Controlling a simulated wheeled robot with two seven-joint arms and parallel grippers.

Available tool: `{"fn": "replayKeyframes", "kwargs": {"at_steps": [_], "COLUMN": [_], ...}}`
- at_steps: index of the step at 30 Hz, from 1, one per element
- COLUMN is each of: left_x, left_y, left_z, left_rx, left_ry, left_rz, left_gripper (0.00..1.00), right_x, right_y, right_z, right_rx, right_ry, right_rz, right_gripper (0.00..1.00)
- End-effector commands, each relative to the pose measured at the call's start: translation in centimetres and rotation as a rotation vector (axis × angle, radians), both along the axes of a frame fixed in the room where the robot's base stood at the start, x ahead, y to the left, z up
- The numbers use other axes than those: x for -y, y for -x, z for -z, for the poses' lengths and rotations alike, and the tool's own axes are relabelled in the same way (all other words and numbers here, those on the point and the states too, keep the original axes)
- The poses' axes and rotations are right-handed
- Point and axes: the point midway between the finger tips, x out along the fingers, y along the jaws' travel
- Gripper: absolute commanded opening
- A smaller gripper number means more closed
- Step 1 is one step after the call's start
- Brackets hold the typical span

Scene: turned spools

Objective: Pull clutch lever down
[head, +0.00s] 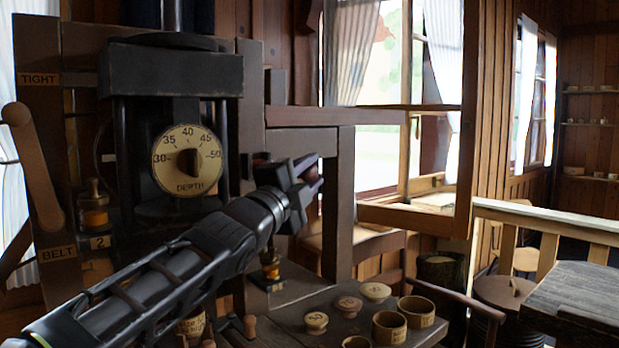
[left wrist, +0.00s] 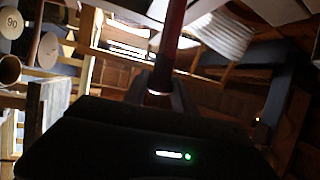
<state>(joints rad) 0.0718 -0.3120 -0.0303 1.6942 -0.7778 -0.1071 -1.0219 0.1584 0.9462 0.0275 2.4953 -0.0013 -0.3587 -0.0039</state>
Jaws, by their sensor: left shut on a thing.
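My left gripper (head: 305,178) reaches across the front of the dark machine, its tips just right of the upright post. In the left wrist view its fingers (left wrist: 162,92) are shut around a dark red rod (left wrist: 172,45), which I take to be the clutch lever. The rod runs up out of the top of that view. In the head view the gripper hides most of the rod, and I read no clutch label. My right gripper is in neither view.
A depth dial (head: 187,160) faces me on the machine. A wooden belt lever (head: 33,165) stands at the far left, near a small oil bottle (head: 95,208). Several round wooden pieces and cups (head: 389,327) stand on the bench. A railing (head: 545,218) runs at right.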

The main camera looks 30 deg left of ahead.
Motion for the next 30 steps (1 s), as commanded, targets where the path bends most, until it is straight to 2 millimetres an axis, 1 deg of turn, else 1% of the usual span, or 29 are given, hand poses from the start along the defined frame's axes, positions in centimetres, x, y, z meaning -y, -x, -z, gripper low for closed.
{"fn": "replayKeyframes", "kwargs": {"at_steps": [1,5,6,13,23,26,30], "left_x": [0.1,0.1,0.1,0.0,0.0,0.2,0.4], "left_y": [-0.2,-0.2,-0.2,-0.2,0.2,1.0,3.0], "left_z": [0.5,0.7,0.7,0.5,0.4,0.6,1.1], "left_rx": [-0.012,-0.015,-0.015,-0.012,-0.007,-0.006,-0.005], "left_ry": [-0.006,-0.006,-0.006,-0.004,-0.003,-0.003,-0.002], "left_rz": [-0.001,-0.001,-0.001,-0.001,-0.001,-0.001,-0.001], "left_gripper": [0.0,0.0,0.34,0.53,0.53,0.53,0.53], "right_x": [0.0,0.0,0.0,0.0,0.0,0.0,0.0], "right_y": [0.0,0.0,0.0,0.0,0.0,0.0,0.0], "right_z": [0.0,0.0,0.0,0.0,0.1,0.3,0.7], "right_rx": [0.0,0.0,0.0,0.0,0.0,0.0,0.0], "right_ry": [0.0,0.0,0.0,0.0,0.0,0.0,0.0], "right_rz": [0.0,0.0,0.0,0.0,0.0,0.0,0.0], "right_gripper": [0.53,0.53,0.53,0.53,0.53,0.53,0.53]}}
